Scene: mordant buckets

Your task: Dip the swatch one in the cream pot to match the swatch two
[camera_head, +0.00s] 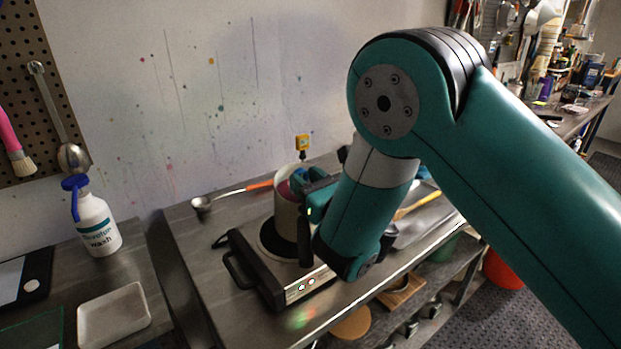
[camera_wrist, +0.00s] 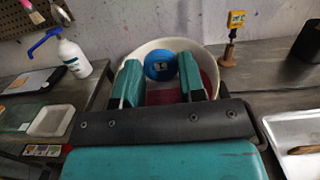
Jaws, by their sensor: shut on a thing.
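The cream pot (camera_head: 286,215) stands upright on a hot plate in the head view. It also shows in the wrist view (camera_wrist: 207,55), with magenta liquid inside. My gripper (camera_wrist: 162,78) is at the pot's mouth, its two teal fingers over the opening. It is shut on a blue round piece (camera_wrist: 160,64), which I take to be the top of swatch one. The lower part of that piece is hidden behind my gripper, so I cannot tell how deep it reaches. I cannot pick out swatch two in either view.
The hot plate (camera_head: 262,277) has lit buttons on its front. A ladle (camera_head: 203,204) lies behind it. A small yellow device (camera_wrist: 236,19) stands behind the pot to the right. A white tray (camera_head: 113,314) and a wash bottle (camera_head: 98,228) are on the left bench.

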